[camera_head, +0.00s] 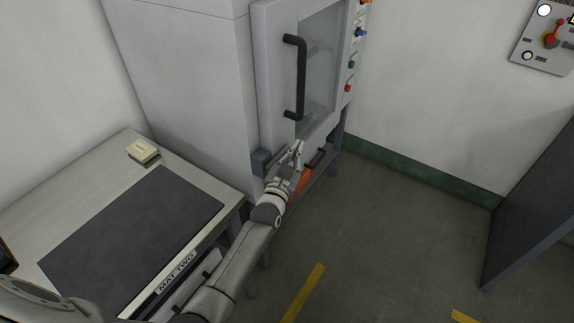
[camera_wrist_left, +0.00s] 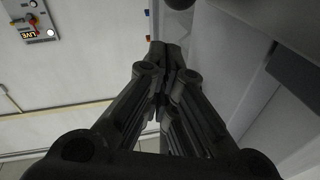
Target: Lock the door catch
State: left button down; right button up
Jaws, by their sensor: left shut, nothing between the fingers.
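The grey machine door (camera_head: 275,70) has a window and a long black vertical handle (camera_head: 302,75); it looks closed. A dark grey block (camera_head: 261,162) sits at the door's lower left corner and may be part of the catch, but I cannot tell its state. My left gripper (camera_head: 298,148) is shut and empty, just below the door's lower edge and right of that block. Whether it touches the door is unclear. In the left wrist view the shut fingers (camera_wrist_left: 160,55) point toward a pale surface. My right gripper is not in view.
An orange item (camera_head: 303,181) shows low beside my left gripper. Colored buttons (camera_head: 350,64) line the machine's right side. A bench with a dark mat (camera_head: 135,235) and a cream box (camera_head: 142,150) stands at left. A dark panel (camera_head: 530,210) stands at right; floor between is clear.

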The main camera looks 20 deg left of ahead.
pick_arm(q)
jog(key=s+r, duration=0.3)
jog(key=s, duration=0.7)
jog(key=shift+s+d+r, duration=0.15)
jog(key=shift+s+r, duration=0.2)
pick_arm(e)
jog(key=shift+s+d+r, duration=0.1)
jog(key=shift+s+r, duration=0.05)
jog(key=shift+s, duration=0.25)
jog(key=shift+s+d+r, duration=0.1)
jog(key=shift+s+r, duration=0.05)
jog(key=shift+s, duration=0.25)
pick_arm(q)
jog(key=shift+f, duration=0.1)
